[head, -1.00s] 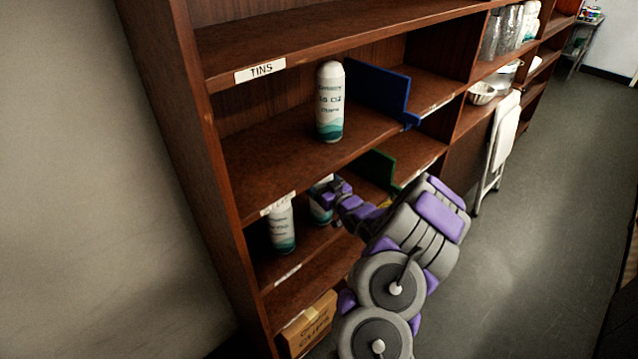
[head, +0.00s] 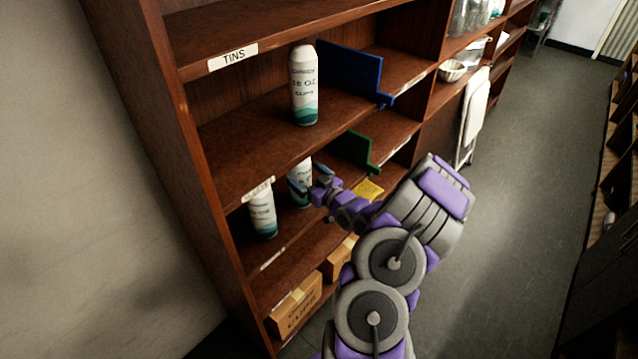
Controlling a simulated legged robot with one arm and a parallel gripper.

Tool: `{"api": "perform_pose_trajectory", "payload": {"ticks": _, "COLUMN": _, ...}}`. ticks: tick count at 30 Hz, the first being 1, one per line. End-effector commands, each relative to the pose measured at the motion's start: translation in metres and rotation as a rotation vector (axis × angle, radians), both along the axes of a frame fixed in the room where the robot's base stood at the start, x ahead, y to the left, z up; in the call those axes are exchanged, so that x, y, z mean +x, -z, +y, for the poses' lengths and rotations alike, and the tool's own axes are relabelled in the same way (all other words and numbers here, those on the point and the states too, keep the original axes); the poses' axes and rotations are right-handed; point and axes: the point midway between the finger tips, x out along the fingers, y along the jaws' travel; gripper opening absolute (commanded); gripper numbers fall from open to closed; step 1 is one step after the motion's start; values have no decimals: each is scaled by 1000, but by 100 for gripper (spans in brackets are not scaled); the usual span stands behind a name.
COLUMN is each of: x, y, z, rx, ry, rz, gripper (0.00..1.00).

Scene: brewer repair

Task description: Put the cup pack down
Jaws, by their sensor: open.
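A white cup pack (head: 301,184) with a teal wave at its base stands upright on the lower shelf, partly hidden by my gripper. A second like pack (head: 262,211) stands upright to its left, nearer the front on the same shelf.
A blue divider (head: 350,72) and a green divider (head: 352,151) stand on the shelves to the right. Cardboard boxes (head: 297,305) sit on the bottom shelf. A yellow item (head: 368,189) lies behind my arm. The floor (head: 525,180) at right is clear.

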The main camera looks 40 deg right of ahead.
Motion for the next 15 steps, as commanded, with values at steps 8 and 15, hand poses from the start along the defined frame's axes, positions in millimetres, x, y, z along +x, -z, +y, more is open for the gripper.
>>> {"api": "perform_pose_trajectory", "payload": {"ticks": 8, "x": -38, "y": 0, "z": -3, "rx": 3, "ry": 4, "rz": -1, "gripper": 100}}
{"api": "perform_pose_trajectory", "payload": {"ticks": 15, "x": -53, "y": 1, "z": 0, "rx": 2, "ry": 0, "rz": 0, "gripper": 100}}
